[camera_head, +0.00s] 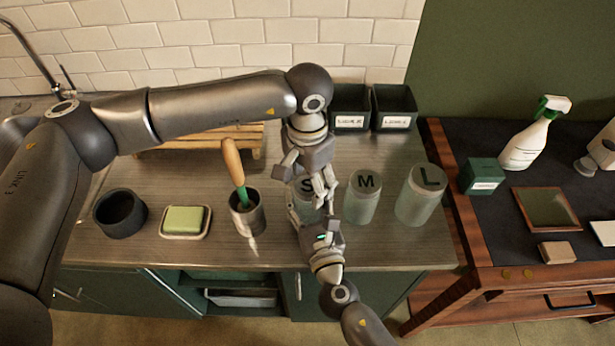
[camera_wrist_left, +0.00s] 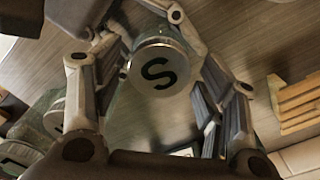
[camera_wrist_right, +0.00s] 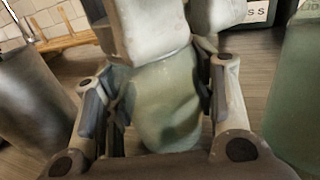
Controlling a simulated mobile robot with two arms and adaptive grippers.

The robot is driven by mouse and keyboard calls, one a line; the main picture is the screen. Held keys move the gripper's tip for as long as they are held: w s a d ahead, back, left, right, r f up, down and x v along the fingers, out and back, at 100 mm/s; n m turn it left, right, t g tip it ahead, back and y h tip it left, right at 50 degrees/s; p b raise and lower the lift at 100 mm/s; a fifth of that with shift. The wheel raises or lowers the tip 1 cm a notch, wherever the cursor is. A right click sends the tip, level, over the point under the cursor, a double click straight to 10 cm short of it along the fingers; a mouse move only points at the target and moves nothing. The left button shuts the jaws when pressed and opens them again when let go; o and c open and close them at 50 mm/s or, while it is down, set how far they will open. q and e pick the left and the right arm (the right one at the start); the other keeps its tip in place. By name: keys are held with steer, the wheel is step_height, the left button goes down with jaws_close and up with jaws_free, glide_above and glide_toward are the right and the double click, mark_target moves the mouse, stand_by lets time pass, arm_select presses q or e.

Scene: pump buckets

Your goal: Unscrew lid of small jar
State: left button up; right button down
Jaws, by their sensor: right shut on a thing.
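The small jar (camera_head: 299,207) stands on the counter, its lid marked S (camera_head: 305,184). The lid (camera_wrist_left: 158,72) shows face-on in the left wrist view. My left gripper (camera_head: 313,182) points down over the jar from above. Its fingers are spread on either side of the lid and look open; contact with the lid is not clear. My right gripper (camera_head: 320,212) comes from the front and is shut on the jar's greenish glass body (camera_wrist_right: 160,100). The left gripper's parts hide the lid in the right wrist view, and both grippers partly cover the jar in the head view.
Jars marked M (camera_head: 362,200) and L (camera_head: 420,197) stand close to the right. A metal cup (camera_head: 247,218) with a wooden-handled brush (camera_head: 234,162) stands to the left, beside a soap dish (camera_head: 185,235) and a dark bowl (camera_head: 120,214). Dark bins (camera_head: 350,108) stand behind.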

arm_select(q)
steer(key=c, duration=1.1)
steer(key=shift+o, duration=0.2)
steer(key=n, duration=1.2)
steer(key=shift+n, duration=0.3)
steer(key=n, duration=0.6)
steer(key=shift+r+n, duration=0.1)
steer(key=shift+n, duration=0.3)
steer(key=n, duration=2.1)
steer(key=shift+n, duration=0.3)
steer(key=n, duration=0.6)
steer(key=shift+n, duration=0.4)
steer(key=n, duration=0.6)
steer(key=shift+r, duration=0.1)
steer(key=shift+r, duration=0.15)
